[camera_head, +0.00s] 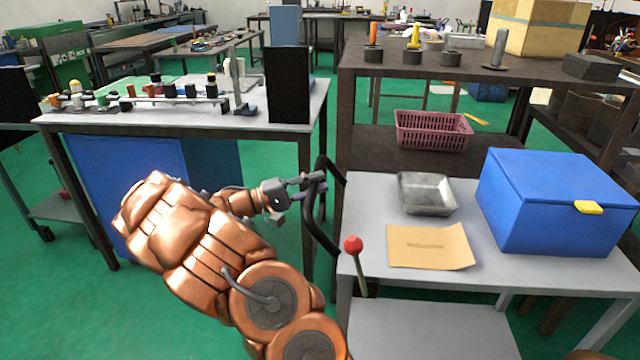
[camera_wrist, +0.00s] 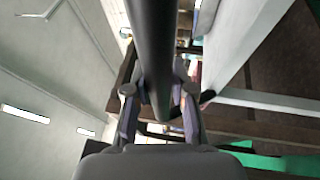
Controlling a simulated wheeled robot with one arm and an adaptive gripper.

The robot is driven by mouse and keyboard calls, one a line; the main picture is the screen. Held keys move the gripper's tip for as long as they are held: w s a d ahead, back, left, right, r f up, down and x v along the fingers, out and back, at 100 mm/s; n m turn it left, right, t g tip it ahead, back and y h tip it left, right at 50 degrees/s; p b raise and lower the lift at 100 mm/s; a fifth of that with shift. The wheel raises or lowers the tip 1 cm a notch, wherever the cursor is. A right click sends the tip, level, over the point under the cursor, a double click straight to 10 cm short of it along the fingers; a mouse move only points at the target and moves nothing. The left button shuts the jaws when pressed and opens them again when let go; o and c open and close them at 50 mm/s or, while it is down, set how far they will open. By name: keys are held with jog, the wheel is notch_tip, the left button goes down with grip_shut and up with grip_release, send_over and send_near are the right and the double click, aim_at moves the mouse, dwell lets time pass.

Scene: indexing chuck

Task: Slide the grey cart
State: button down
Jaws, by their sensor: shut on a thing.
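The grey cart (camera_head: 487,285) stands at the right in the head view, with a light grey top and a lower shelf. Its black bar handle (camera_head: 323,237) rises at the cart's left end. My gripper (camera_head: 312,182) is at the upper part of this handle, left of the cart top. In the wrist view the dark bar (camera_wrist: 151,50) runs down between my two fingers, and the gripper (camera_wrist: 160,98) is shut on it. A lever with a red knob (camera_head: 353,244) stands at the cart's near left corner.
On the cart are a metal tray (camera_head: 427,193), a tan sheet (camera_head: 431,246) and a blue box (camera_head: 553,203) with a yellow latch. A dark shelf table (camera_head: 400,72) stands close behind it. A workbench (camera_head: 190,118) is at the left. Green floor shows between bench and cart.

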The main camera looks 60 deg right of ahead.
jog(key=shift+w, duration=0.2)
jog(key=c, duration=1.3)
grip_release()
jog(key=shift+w+a, duration=0.1)
jog(key=shift+w, duration=0.05)
jog(key=o, duration=0.3)
jog(key=shift+o, duration=0.2)
jog(key=v, duration=1.1)
jog(key=shift+w+a, duration=0.2)
jog(key=shift+a, duration=0.15)
jog(key=shift+f, duration=0.1)
